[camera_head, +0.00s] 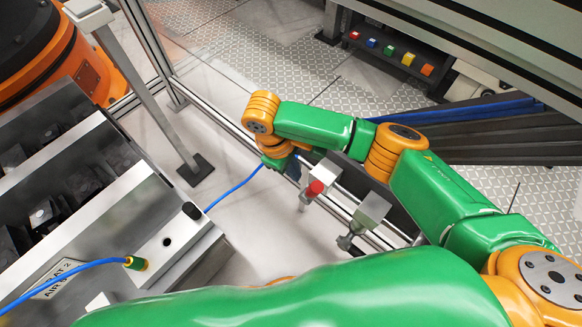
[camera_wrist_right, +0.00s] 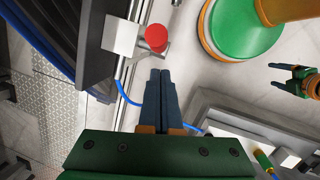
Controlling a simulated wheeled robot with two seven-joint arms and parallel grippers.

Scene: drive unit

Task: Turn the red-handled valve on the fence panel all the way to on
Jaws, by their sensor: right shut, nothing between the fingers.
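The red-handled valve shows in the head view as a red knob (camera_head: 315,188) by a grey block on the fence rail. In the right wrist view the red knob (camera_wrist_right: 156,38) is round, beside a white block (camera_wrist_right: 120,34), just beyond my fingertips. My right gripper (camera_wrist_right: 160,72) is shut and empty, its dark fingers together and pointing toward the knob with a small gap in the picture. Contact cannot be told. In the head view the right gripper (camera_head: 292,168) is partly hidden by its wrist, left of the knob. My left gripper (camera_wrist_right: 276,76) shows open at the right of the wrist view.
A second grey block with a metal fitting (camera_head: 352,237) sits farther along the rail. A blue cable (camera_head: 235,188) runs from the fence toward the grey machine (camera_head: 100,215). Another blue cable ends in a green-yellow plug (camera_head: 136,263). Several coloured cubes (camera_head: 390,50) sit on a shelf behind.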

